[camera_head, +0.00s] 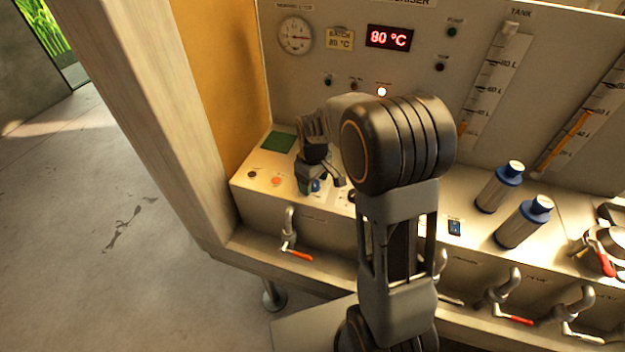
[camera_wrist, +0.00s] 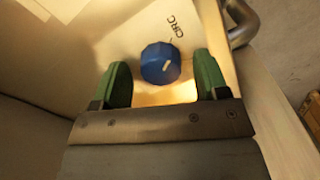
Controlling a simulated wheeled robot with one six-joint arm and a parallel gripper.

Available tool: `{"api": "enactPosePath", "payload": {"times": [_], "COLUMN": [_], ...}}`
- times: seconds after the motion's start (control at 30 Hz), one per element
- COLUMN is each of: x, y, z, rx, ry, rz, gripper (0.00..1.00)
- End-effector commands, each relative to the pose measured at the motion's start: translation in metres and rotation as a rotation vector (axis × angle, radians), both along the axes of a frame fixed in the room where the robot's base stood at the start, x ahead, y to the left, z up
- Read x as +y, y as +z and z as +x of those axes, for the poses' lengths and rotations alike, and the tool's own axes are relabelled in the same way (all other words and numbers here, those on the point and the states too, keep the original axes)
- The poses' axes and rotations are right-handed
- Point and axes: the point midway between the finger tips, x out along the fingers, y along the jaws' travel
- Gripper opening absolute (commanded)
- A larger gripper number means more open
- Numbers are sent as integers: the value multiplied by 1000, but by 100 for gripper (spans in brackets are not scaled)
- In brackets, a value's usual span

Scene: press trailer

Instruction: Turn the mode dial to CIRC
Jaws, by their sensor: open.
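The mode dial (camera_wrist: 160,63) is a blue faceted knob with a pale pointer line, seen in the wrist view on a light panel. The printed label CIRC (camera_wrist: 174,25) lies just beyond it, and the pointer line slants toward the upper right, roughly toward that label. My gripper (camera_wrist: 163,80) is open, with one green fingertip on each side of the dial and a visible gap on both sides. In the head view my gripper (camera_head: 318,186) is over the console, and the blue dial (camera_head: 315,185) shows only in part between the fingers.
A red display (camera_head: 389,38) reads 80 °C, with a round gauge (camera_head: 295,36) to its left. Buttons (camera_head: 276,181) and a green panel (camera_head: 278,143) lie left of my gripper. Blue-capped cylinders (camera_head: 524,222) stand at right. Valves with red handles (camera_head: 297,254) line the front edge.

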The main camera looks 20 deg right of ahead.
Motion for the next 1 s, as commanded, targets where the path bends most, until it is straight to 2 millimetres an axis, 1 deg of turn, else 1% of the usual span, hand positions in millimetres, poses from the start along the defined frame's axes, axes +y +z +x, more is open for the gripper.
{"api": "enactPosePath", "payload": {"times": [0.13, 0.23, 0.37, 0.5, 0.7, 0.9, 1.0], "x": [0, 0, 0, 0, 0, 0, 0], "y": [3, 13, 36, 66, 104, 128, 134], "z": [0, 1, 1, 1, 1, 2, 1], "rx": [0, -4, -5, -6, -4, -2, 0], "ry": [0, 0, 0, 0, 0, 0, 0], "rz": [0, 0, 0, 0, 0, 0, 0], "gripper": [67, 67, 67, 67, 67, 67, 67]}}
